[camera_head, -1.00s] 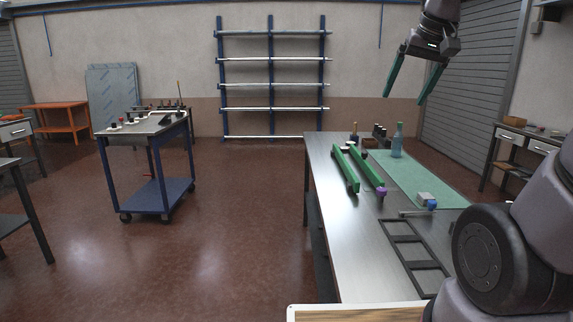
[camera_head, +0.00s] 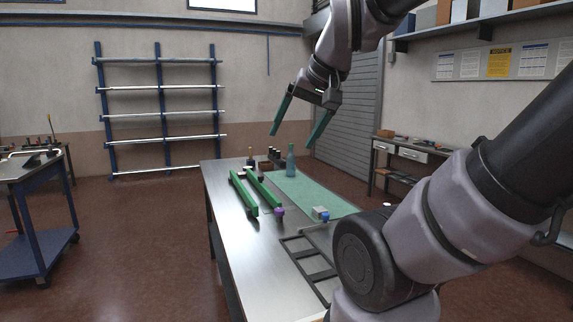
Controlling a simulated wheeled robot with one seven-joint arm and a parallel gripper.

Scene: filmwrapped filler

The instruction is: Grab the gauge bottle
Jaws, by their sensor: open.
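A translucent blue-green bottle (camera_head: 291,161), which looks like the gauge bottle, stands upright at the far part of the steel workbench (camera_head: 226,213), on or at the edge of a green mat (camera_head: 318,196). My gripper (camera_head: 289,142) has long green fingers spread wide apart. It points down and appears above the bottle in the picture, apart from it and empty. How far it is from the bottle in depth I cannot tell.
Two green bars (camera_head: 243,193) lie left of the mat. A purple-capped item (camera_head: 279,211), a small block with a blue knob (camera_head: 321,214) and a black frame (camera_head: 304,257) lie nearer. Small dark bottles (camera_head: 274,155) stand behind. A blue cart (camera_head: 40,215) is at left.

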